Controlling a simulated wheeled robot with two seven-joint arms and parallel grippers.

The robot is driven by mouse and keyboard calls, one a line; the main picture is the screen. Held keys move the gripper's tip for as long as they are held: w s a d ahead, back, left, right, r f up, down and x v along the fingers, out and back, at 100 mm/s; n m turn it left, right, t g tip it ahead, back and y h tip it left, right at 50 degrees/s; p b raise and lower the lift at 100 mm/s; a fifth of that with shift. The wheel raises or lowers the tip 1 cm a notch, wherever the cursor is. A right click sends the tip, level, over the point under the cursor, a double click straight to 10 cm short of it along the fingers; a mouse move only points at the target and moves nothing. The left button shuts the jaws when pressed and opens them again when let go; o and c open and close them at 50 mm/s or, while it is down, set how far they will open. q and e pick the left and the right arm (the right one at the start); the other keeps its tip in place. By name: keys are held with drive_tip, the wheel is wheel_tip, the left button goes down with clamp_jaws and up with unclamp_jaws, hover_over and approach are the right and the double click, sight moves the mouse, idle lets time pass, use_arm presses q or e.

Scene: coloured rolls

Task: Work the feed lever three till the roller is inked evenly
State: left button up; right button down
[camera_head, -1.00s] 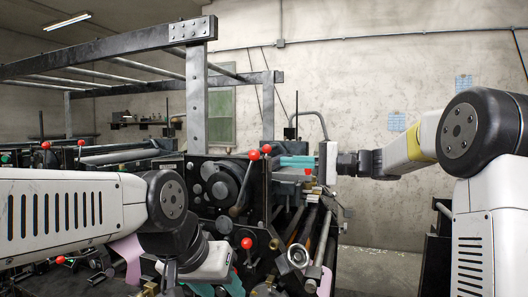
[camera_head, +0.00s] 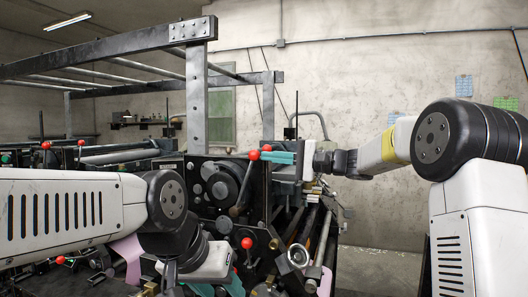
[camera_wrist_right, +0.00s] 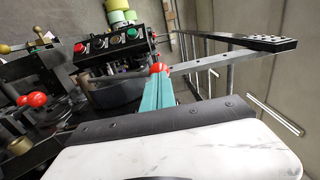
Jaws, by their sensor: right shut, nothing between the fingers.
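My right gripper (camera_head: 280,157) reaches in from the right with its teal fingers shut and empty. In the right wrist view its fingers (camera_wrist_right: 158,92) end at a red ball knob (camera_wrist_right: 158,68); I cannot tell whether they touch it. I cannot tell which lever is number three. My left gripper (camera_head: 225,287) is low in front of the machine, partly cut off, its jaws unclear. Rollers (camera_head: 325,250) show at the machine's right; their ink is not readable.
Another red knob (camera_head: 247,243) stands lower on the machine. A steel frame (camera_head: 197,105) rises above it. Open floor (camera_head: 380,262) lies to the right.

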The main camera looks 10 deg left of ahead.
idle(0.3)
drive_tip(key=x, duration=1.1)
idle(1.6)
drive_tip(key=v, duration=1.1)
idle(0.6)
drive_tip(key=shift+a, duration=0.1)
